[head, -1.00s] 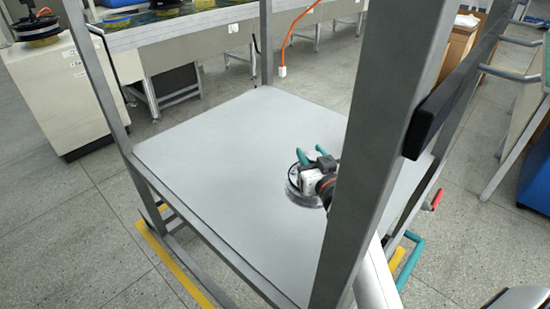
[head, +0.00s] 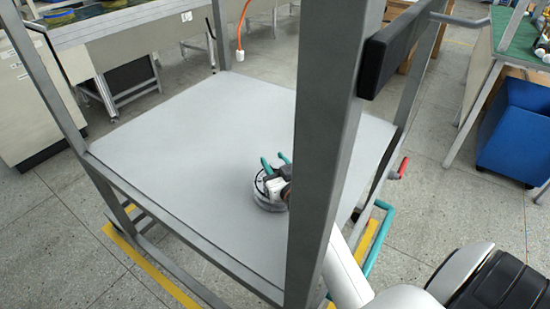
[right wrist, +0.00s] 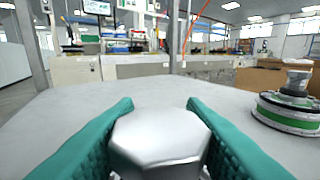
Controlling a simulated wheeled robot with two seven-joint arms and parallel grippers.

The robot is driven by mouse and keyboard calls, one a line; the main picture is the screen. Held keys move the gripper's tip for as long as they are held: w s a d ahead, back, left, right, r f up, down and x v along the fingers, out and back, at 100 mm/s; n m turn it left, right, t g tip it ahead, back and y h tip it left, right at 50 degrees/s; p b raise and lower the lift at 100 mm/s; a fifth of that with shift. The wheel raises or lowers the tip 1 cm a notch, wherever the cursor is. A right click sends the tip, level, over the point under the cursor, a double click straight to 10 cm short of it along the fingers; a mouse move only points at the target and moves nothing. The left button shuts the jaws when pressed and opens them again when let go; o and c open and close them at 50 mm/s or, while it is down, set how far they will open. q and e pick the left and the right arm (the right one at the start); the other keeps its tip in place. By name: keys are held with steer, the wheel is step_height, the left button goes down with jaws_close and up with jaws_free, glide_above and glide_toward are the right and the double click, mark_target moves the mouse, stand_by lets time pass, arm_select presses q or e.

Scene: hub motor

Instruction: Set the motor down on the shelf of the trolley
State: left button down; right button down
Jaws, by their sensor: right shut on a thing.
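The trolley's grey shelf (head: 180,130) fills the middle of the head view, framed by metal posts. My right gripper (head: 276,162), with teal fingers, is low over the shelf's right part, partly behind the near post. My left gripper is not in view.
Another motor with a green band (right wrist: 290,112) stands at the right of the wrist view. The near post (head: 325,150) and a black handle bar (head: 400,48) stand close to my right arm. The shelf's left and far parts are bare.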

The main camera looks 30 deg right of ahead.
steer(key=shift+r, duration=0.25)
steer(key=c, duration=1.3)
jaws_free()
steer(key=shift+f, duration=0.3)
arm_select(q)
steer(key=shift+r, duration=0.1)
arm_select(e)
steer(key=o, duration=0.4)
steer(key=shift+r, duration=0.15)
steer(key=shift+s, duration=0.3)
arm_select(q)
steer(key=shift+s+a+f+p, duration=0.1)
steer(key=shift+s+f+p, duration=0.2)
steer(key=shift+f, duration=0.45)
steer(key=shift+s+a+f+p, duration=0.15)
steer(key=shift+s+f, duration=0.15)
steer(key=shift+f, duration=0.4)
arm_select(e)
steer(key=s+a, duration=0.2)
steer(key=s, duration=0.9)
steer(key=shift+s+r, duration=0.15)
steer(key=shift+r, duration=0.15)
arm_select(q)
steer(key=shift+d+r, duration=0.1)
